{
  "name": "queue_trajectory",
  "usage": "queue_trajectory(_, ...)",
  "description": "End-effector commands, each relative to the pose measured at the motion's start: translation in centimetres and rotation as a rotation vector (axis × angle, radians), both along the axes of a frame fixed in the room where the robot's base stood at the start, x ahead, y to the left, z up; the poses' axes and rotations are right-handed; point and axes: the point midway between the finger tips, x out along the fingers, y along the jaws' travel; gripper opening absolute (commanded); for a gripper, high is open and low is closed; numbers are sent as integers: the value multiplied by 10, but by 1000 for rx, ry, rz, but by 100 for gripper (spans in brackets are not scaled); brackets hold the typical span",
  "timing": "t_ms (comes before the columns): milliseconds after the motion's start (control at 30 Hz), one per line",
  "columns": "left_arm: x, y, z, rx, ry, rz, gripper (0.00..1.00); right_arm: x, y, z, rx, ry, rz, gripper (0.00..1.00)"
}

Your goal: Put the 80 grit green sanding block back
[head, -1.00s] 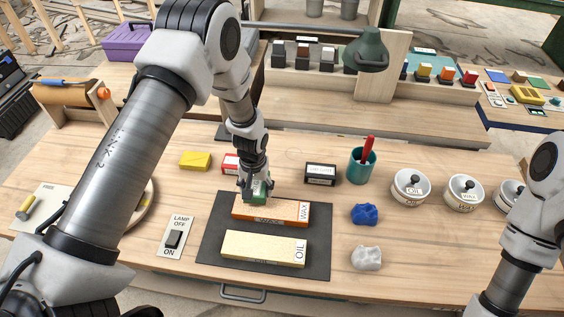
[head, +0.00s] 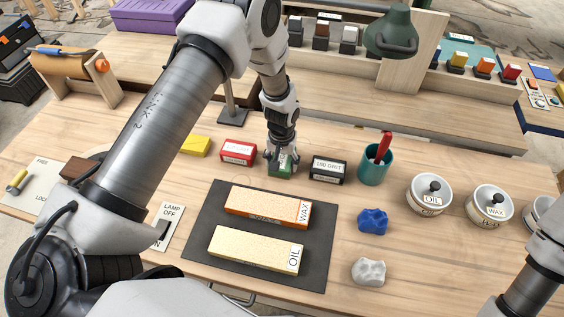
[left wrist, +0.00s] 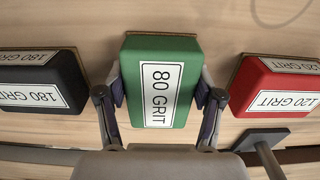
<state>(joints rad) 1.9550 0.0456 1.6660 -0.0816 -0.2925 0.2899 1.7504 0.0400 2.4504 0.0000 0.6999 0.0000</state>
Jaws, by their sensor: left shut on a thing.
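The green sanding block (head: 282,168) is between the fingers of my left gripper (head: 281,160), at the back of the bench between the red block and the black block. In the left wrist view the green block (left wrist: 160,85) shows its 80 GRIT label, with a finger pressed on each side. My left gripper (left wrist: 160,110) is shut on it. Whether its underside touches the bench is hard to tell. The red 120 grit block (head: 238,152) and the black 180 grit block (head: 327,169) stand apart on either side. Part of my right arm shows at the right edge; its gripper is out of view.
A dark mat (head: 203,217) holds an orange WAX board (head: 268,206) and a yellow OIL board (head: 255,250). A teal cup (head: 373,168) stands right of the black block. A yellow block (head: 196,146) lies left. Blue (head: 372,221) and white (head: 369,271) lumps sit right of the mat.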

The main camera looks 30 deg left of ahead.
Motion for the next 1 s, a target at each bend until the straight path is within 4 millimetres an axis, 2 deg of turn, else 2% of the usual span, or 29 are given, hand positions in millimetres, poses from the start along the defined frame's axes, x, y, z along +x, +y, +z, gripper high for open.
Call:
queue_trajectory(33,0,0,-3,0,0,0,17,0,0,-2,0,0,0,40)
queue_trajectory(67,0,0,-2,0,0,0,78,0,0,-1,0,0,0,40)
queue_trajectory(100,0,0,-2,0,0,0,92,0,0,-1,0,0,0,40)
queue_trajectory(400,0,0,-1,0,0,0,92,0,0,-1,0,0,0,40)
queue_trajectory(567,1,0,9,0,-2,0,92,0,0,-3,0,0,0,40)
queue_trajectory(667,1,0,28,0,-4,0,92,0,0,-10,0,0,0,40)
queue_trajectory(900,1,-1,91,0,-4,0,92,0,0,-24,0,0,0,40)
queue_trajectory(1000,1,-1,109,0,-2,0,92,0,0,-27,0,0,0,40)
